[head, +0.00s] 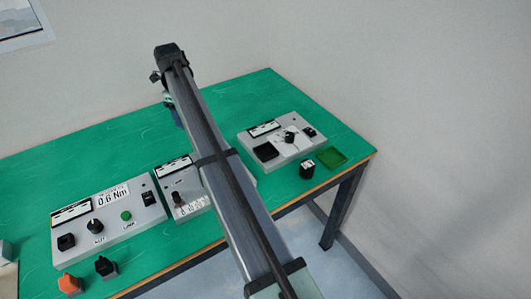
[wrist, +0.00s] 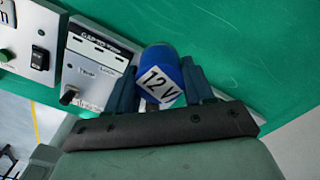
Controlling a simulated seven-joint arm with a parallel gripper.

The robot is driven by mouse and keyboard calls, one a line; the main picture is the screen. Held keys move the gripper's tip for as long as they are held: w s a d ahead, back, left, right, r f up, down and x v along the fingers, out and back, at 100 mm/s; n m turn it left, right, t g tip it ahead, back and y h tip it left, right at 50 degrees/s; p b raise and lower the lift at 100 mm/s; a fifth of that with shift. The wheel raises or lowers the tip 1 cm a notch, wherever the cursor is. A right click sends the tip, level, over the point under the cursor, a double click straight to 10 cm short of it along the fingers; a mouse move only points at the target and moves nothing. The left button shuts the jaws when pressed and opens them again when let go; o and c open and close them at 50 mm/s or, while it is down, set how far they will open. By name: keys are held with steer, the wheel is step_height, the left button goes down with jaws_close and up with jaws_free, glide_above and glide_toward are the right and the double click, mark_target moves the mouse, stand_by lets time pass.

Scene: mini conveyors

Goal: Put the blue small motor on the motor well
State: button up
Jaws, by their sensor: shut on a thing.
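The blue small motor (wrist: 168,60) is a rounded blue body with a white "12 V" label. My gripper (wrist: 160,80) is shut on it, with one dark blue finger at each side, and holds it over the green table near the middle device. In the head view my arm hides most of the gripper; a small bluish part shows at its left edge, and I cannot tell if it is motor or finger. No well is labelled legibly. A dark square recess (head: 265,152) is in the right device, and a black square socket (head: 66,241) is on the left device.
The left device (head: 118,232) reads "0.6 Nm". The middle device (head: 172,177) is partly behind my arm. The right device (head: 298,152) has a dial. The back table is clear.

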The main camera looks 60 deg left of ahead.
steer(key=w+d+r+m, duration=0.1)
steer(key=w+d, duration=0.4)
steer(key=w, duration=0.6)
steer(key=r+n, duration=0.1)
glide_above(266, 152)
steer(key=n, duration=0.3)
steer(key=shift+s+d+f, duration=0.1)
steer(key=shift+f, duration=4.9)
steer(key=shift+f, duration=0.1)
steer(key=o, duration=1.3)
steer(key=shift+o, duration=0.2)
